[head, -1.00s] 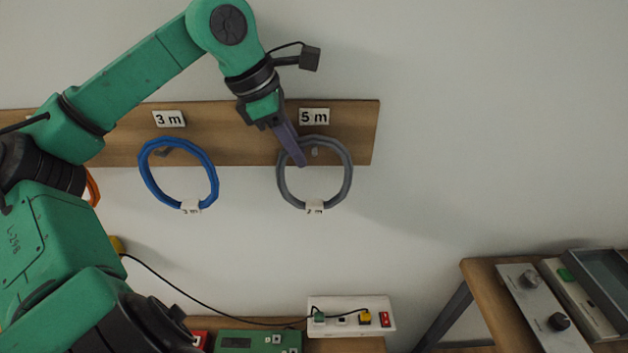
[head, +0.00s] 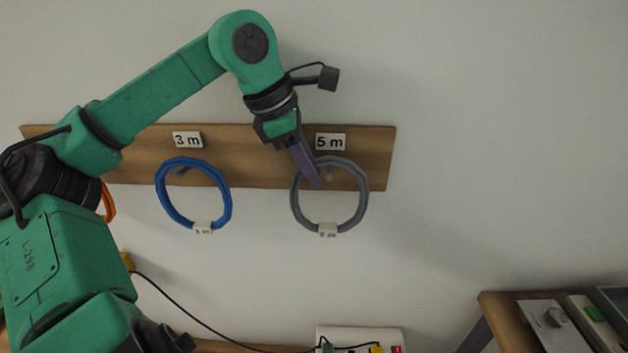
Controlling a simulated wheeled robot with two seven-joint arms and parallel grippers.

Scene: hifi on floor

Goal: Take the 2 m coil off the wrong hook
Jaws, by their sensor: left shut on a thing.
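The grey coil (head: 363,208) is at the hook under the "5 m" label (head: 330,142); its own small tag (head: 327,229) hangs at the bottom and is too small to read surely. My left gripper (head: 314,181) comes down from the upper left, its fingers shut on the upper left part of the grey coil's ring. The fingers hide that part of the ring. The hook (head: 330,174) shows inside the ring, just right of the fingertips. My right gripper is not in view.
An orange coil (head: 109,203) is partly behind my arm. A power strip (head: 360,336) is below, and a bench (head: 500,318) stands at lower right. The right wall is clear.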

